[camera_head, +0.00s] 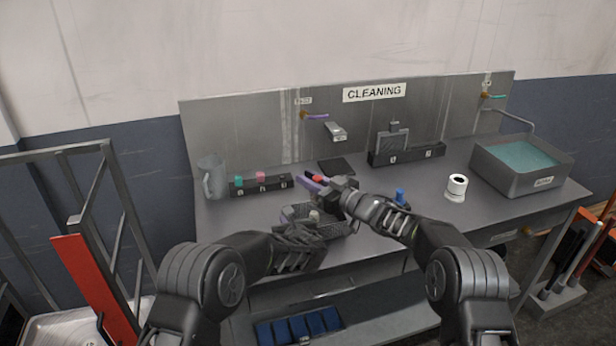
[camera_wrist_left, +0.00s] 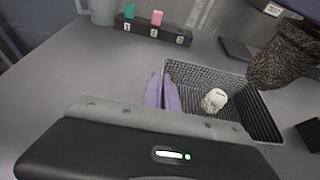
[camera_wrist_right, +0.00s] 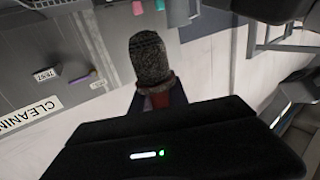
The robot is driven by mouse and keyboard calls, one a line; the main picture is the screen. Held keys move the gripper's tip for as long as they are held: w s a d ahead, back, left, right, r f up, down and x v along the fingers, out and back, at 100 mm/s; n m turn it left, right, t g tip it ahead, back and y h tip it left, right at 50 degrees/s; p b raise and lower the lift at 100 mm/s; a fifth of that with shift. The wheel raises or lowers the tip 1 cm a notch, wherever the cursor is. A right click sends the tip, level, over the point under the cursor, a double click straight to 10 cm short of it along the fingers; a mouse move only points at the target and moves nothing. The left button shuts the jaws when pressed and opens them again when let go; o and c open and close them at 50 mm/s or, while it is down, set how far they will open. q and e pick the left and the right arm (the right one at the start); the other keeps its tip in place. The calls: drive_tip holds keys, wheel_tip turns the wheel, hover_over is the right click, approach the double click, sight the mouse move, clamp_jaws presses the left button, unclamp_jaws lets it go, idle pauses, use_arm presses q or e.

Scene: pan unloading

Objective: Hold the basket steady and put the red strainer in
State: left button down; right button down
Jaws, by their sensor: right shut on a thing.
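The dark mesh basket (camera_head: 338,230) stands on the grey table, and its far wall and right side show in the left wrist view (camera_wrist_left: 262,118). A whitish lump (camera_wrist_left: 214,100) lies inside it. My left gripper (camera_wrist_left: 163,92) is low at the basket's left wall, its purple fingers close together; whether they pinch the wall is unclear. My right gripper (camera_head: 314,184) is shut on the red strainer (camera_wrist_right: 150,62), whose dark mesh bowl hangs out beyond the fingers. In the left wrist view the strainer (camera_wrist_left: 284,60) is above the basket's far right side. The head view shows only a small red part (camera_head: 317,178).
A grey jug (camera_head: 213,180) and a numbered block (camera_head: 262,187) with teal and pink pieces stand at the left back. A blue item (camera_head: 399,195), a white cylinder (camera_head: 456,187) and a tub (camera_head: 515,184) of teal water stand to the right.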

drive_tip(key=shift+f, duration=0.15)
drive_tip(key=shift+f, duration=2.15)
drive_tip(key=shift+f, duration=0.2)
drive_tip(key=c, duration=1.2)
unclamp_jaws()
drive_tip(key=v, duration=1.2)
use_arm(q)
drive_tip(key=c, duration=2.1)
unclamp_jaws()
drive_tip(key=shift+c, duration=0.2)
